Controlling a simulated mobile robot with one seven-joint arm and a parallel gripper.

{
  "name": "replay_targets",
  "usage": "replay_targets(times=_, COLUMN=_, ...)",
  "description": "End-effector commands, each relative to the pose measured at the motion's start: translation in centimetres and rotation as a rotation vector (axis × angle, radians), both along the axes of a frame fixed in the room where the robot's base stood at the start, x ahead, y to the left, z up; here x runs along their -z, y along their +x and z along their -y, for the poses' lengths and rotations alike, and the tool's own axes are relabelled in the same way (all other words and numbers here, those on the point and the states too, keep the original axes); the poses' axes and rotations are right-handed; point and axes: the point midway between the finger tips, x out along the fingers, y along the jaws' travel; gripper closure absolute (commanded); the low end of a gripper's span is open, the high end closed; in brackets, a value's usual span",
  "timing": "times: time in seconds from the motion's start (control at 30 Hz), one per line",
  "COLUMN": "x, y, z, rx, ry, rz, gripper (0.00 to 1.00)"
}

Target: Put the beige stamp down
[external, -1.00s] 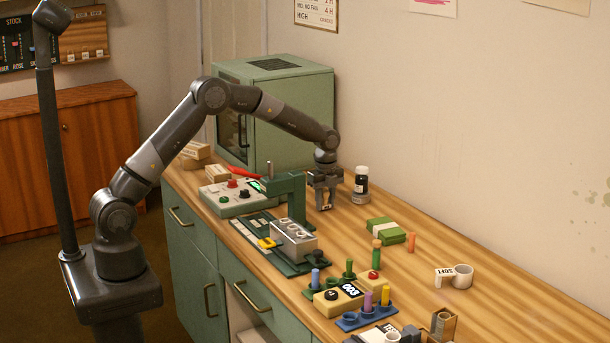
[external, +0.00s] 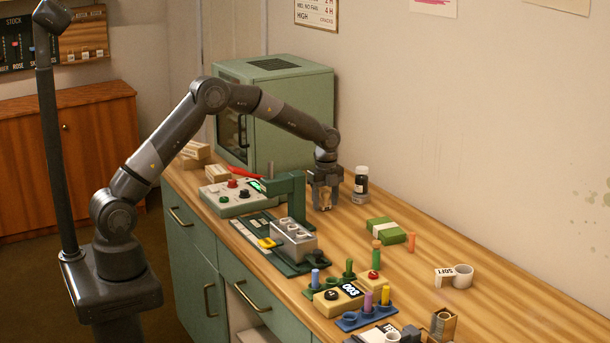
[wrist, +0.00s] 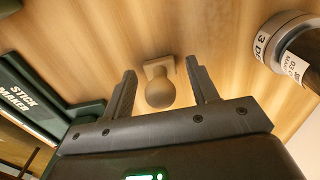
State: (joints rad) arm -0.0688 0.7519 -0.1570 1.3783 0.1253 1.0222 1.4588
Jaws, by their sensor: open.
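The beige stamp (wrist: 160,88) stands on the wooden table, with its round knob toward the wrist camera and its square base beyond. In the external view the stamp (external: 325,200) shows small below my gripper (external: 325,198). In the wrist view my gripper (wrist: 161,88) is open, with one finger on each side of the stamp's knob. Clear gaps show between the knob and both fingers.
The green stick maker (external: 290,190) stands close on the left. A green block (external: 384,230) lies nearer the front. The table right of it is mostly clear.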

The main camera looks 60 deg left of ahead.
Motion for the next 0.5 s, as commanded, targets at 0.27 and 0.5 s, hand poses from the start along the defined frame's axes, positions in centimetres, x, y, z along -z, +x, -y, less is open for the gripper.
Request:
replay_targets(times=0.27, x=-5.7, y=0.1, z=0.0, rx=0.0, ry=0.0, rz=0.005, gripper=0.46)
replay_targets(times=0.5, x=-10.0, y=0.1, z=0.0, rx=0.0, ry=0.0, rz=0.003, gripper=0.46)
